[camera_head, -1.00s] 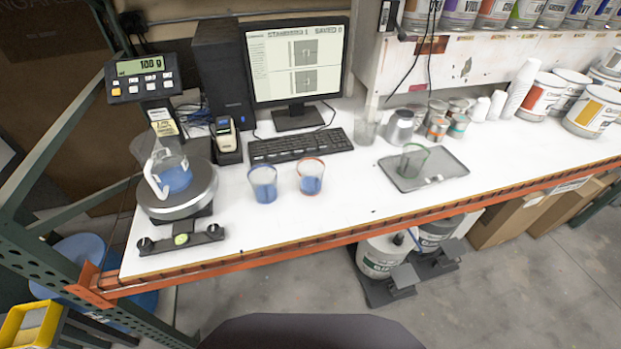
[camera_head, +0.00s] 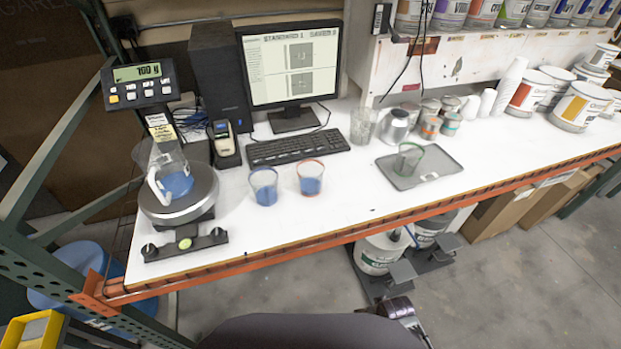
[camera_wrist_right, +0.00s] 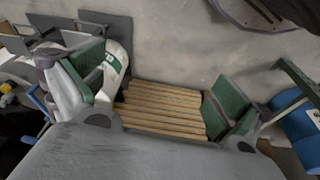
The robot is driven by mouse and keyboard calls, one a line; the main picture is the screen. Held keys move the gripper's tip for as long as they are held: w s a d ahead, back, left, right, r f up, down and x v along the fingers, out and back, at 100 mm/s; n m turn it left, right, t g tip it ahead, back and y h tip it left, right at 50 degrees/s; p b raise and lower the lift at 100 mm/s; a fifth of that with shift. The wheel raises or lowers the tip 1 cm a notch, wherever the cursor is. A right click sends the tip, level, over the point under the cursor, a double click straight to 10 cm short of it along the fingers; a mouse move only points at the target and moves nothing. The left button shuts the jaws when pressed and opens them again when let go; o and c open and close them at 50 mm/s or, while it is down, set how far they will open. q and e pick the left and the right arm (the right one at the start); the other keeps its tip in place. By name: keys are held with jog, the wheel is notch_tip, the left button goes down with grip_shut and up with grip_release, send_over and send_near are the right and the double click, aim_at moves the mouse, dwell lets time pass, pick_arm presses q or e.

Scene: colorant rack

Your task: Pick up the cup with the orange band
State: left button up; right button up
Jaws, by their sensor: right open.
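The cup with the orange band (camera_head: 311,178) stands upright on the white bench, in front of the keyboard, with blue contents and an orange rim. A similar cup with a blue rim (camera_head: 264,187) stands just left of it. A green-rimmed cup (camera_head: 408,160) stands on a grey tray (camera_head: 447,166) to the right. My right gripper (camera_wrist_right: 160,94) is open and empty in the right wrist view, facing the floor area; no cup shows there. Part of my right arm (camera_head: 402,309) shows at the bottom of the head view, below the bench edge. My left gripper is not in view.
A scale (camera_head: 180,207) with a pitcher is at the bench's left. The keyboard (camera_head: 298,147) and monitor (camera_head: 291,66) stand behind the cups. Pails (camera_head: 377,254) sit under the orange front beam (camera_head: 300,244). The bench between the cups and tray is mostly clear.

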jog(key=w+a+r+t, duration=0.2)
jog(key=w+a+r, duration=0.2)
jog(key=r, duration=0.6)
jog(key=w+a+r+t+y+p, duration=0.1)
jog(key=w+a+r+t, duration=0.1)
jog(key=w+r, duration=0.5)
jog(key=w+a+r+t, duration=0.2)
jog(key=w+a+r, duration=0.3)
jog(key=r, duration=0.8)
jog(key=shift+w+a+r+n+t+y, duration=0.2)
jog(key=shift+a+n+t+y, duration=0.1)
jog(key=shift+a+t+y, duration=0.1)
jog(key=t+y, duration=0.2)
jog(key=t, duration=0.1)
send_near(314, 185)
jog(key=shift+w+a+n, duration=0.15)
jog(key=shift+w+n, duration=0.25)
jog(key=shift+w, duration=0.2)
jog(key=shift+w+p, duration=0.1)
jog(key=shift+p, duration=0.2)
jog(key=shift+p+x, duration=0.4)
jog(key=shift+x, duration=3.8)
jog(key=shift+f, duration=0.15)
